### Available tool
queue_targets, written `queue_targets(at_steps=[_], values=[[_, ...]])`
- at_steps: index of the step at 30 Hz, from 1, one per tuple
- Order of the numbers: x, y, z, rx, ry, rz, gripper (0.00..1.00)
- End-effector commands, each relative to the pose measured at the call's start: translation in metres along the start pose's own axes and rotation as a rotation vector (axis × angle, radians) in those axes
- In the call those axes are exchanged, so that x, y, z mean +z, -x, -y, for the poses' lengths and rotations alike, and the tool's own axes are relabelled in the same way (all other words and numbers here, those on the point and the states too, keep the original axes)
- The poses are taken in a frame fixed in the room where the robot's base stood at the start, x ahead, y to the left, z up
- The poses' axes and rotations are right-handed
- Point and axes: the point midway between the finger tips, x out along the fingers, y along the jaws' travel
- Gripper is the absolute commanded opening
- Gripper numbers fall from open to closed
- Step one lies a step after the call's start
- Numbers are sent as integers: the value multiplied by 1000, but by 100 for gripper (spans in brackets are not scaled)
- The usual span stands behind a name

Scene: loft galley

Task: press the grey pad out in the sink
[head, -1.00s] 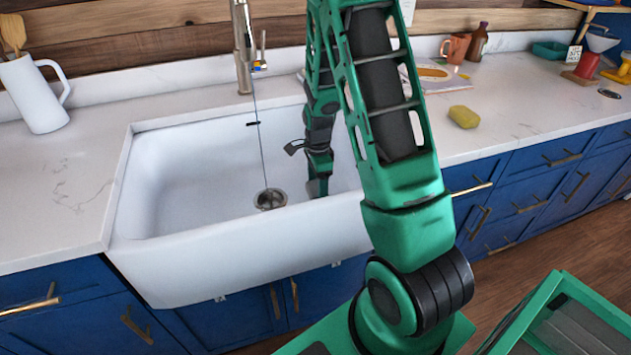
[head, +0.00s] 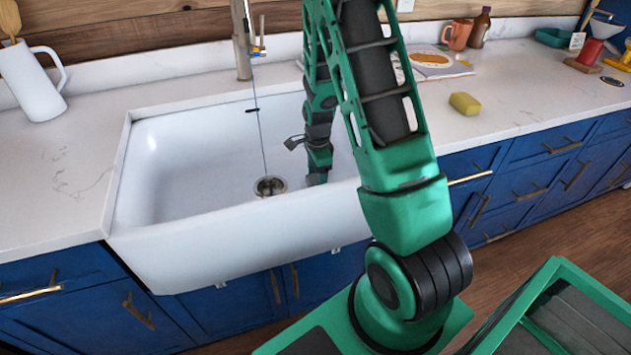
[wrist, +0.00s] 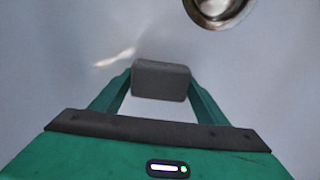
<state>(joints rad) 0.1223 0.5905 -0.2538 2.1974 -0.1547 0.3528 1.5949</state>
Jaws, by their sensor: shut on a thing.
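The grey pad (wrist: 160,80) is a small dark grey block between the fingertips of my gripper (wrist: 160,88) in the wrist view. My gripper is shut on it from both sides. In the head view my gripper (head: 317,180) is low inside the white sink (head: 180,235), right of the drain. The pad cannot be made out there; my arm and the gripper hide it. The sink floor fills the wrist view behind the pad, and I cannot tell whether the pad touches it.
The metal drain (head: 270,186) lies left of my gripper, and the faucet (head: 243,45) stands behind it with a thin line hanging down. A yellow sponge (head: 465,104) lies on the right counter. A white pitcher (head: 32,85) stands at the left.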

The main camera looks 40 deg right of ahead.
Motion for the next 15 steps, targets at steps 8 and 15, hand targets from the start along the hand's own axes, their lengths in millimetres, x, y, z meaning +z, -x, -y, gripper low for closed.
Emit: queue_targets(at_steps=[8,15], values=[[0,-1,0,0,0,0,50],[0,-3,0,0,0,0,50]])
